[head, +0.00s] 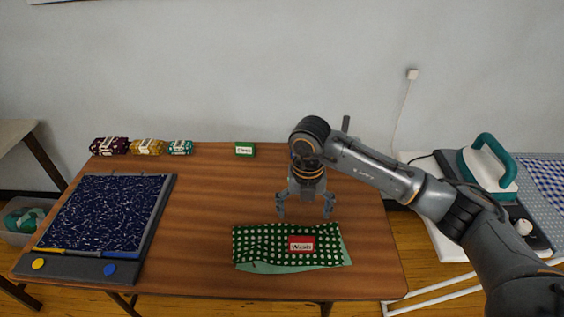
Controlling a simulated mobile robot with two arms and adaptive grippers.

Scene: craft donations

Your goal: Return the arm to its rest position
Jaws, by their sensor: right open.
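My right arm comes in from the right, over the wooden table (215,200). My right gripper (306,212) points down with its two fingers apart and nothing between them. It hangs just above the back edge of a folded green cloth with white dots (265,245). The cloth lies at the table's front and bears a red label reading "Wash" (301,244). I cannot tell exactly how far the fingertips are above the table. My left gripper is not in view.
A dark blue speckled board (105,212) lies at the table's left. A teal iron (489,162) stands on the right. The table's middle is clear.

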